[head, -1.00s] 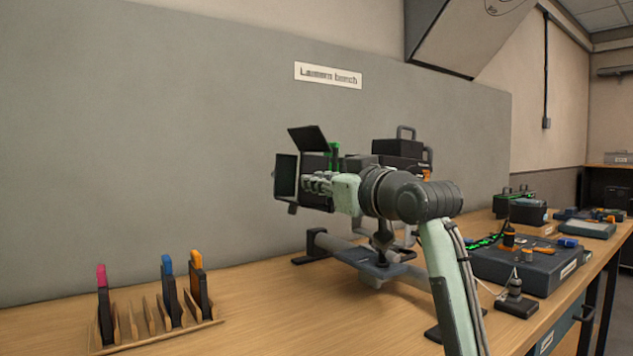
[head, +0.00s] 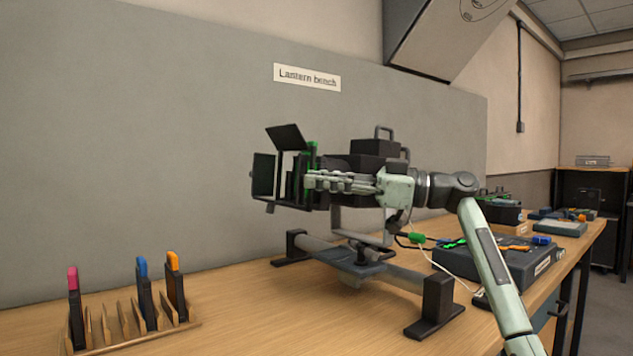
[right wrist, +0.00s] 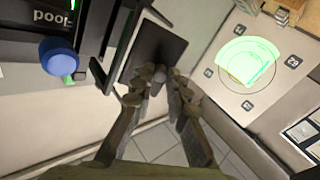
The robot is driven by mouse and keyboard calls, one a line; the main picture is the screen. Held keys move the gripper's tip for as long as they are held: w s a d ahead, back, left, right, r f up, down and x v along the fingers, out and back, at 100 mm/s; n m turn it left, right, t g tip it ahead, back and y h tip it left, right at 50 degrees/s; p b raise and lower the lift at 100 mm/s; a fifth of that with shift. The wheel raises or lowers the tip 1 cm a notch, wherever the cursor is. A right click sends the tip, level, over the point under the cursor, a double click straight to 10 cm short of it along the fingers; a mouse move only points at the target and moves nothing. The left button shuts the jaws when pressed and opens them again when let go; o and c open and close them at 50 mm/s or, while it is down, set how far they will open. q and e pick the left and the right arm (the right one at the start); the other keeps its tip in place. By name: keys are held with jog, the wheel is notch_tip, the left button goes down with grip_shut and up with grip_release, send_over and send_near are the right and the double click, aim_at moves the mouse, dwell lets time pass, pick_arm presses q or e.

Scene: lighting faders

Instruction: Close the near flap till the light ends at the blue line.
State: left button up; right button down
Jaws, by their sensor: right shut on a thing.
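The black lantern (head: 370,147) stands on a stand on the bench, with dark flaps (head: 285,138) around its front at the left. My right gripper (head: 312,182) is at the near side of that front. In the right wrist view, a dark rectangular flap (right wrist: 157,48) lies beyond the gripper (right wrist: 157,84), whose fingers close around a small tab at the flap's lower edge. A pale green light patch (right wrist: 248,60) falls on a white marked panel (right wrist: 228,98). I cannot make out a blue line there. My left gripper is not in view.
A blue knob (right wrist: 60,56) sits on the lantern's side. A wooden rack (head: 130,337) with coloured-top holders stands at the front left. A dark case (head: 520,262) with tools lies to the right. Bare bench lies between rack and lantern.

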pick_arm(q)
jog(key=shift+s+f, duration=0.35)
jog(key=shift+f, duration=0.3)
pick_arm(e)
jog(key=shift+w+d+n+g, duration=0.1)
jog(key=shift+d+n+g, duration=0.05)
jog(key=shift+n+g, duration=0.3)
jog(key=shift+w+d+n+g, duration=0.1)
jog(key=shift+n+g, duration=0.15)
jog(key=shift+g, duration=0.3)
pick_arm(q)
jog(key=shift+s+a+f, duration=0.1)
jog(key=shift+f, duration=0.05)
pick_arm(e)
jog(key=c, duration=1.5)
grip_release()
jog(key=d, duration=0.4)
jog(key=s+d, duration=0.1)
jog(key=d, duration=0.3)
jog(key=d+f, duration=0.1)
jog(key=d, duration=0.2)
jog(key=shift+s+d, duration=0.3)
jog(key=shift+d, duration=0.1)
